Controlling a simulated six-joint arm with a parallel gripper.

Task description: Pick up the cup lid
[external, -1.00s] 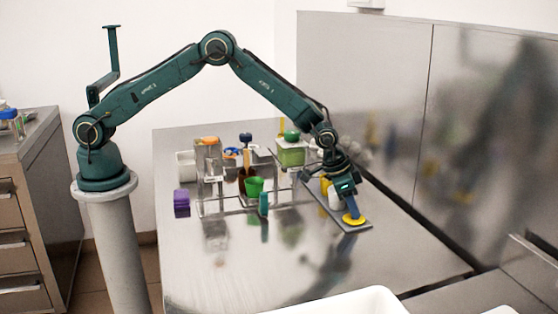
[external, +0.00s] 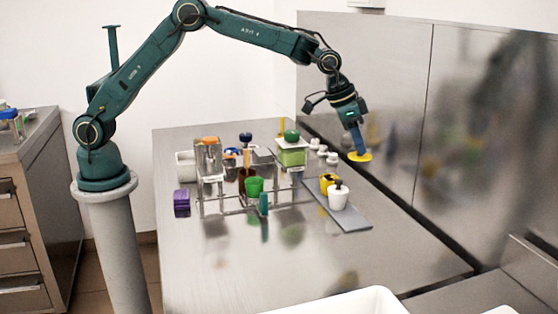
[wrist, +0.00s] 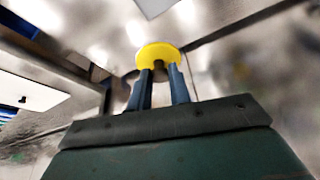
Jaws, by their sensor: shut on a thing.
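The cup lid (external: 360,157) is a round yellow disc. My gripper (external: 357,150) is shut on it and holds it in the air above the back right of the steel table. In the wrist view the lid (wrist: 158,54) sits at the tips of my two blue fingers (wrist: 160,72), with a dark knob between them. The lid's far side is hidden in the wrist view.
A metal rack (external: 230,205) with a green cup (external: 254,187) and other items stands left of the mat. A green-lidded container (external: 291,155) and small white pieces are behind. A purple block (external: 181,203) is at the left. The table's front is clear. A steel wall (external: 400,120) rises close behind my gripper.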

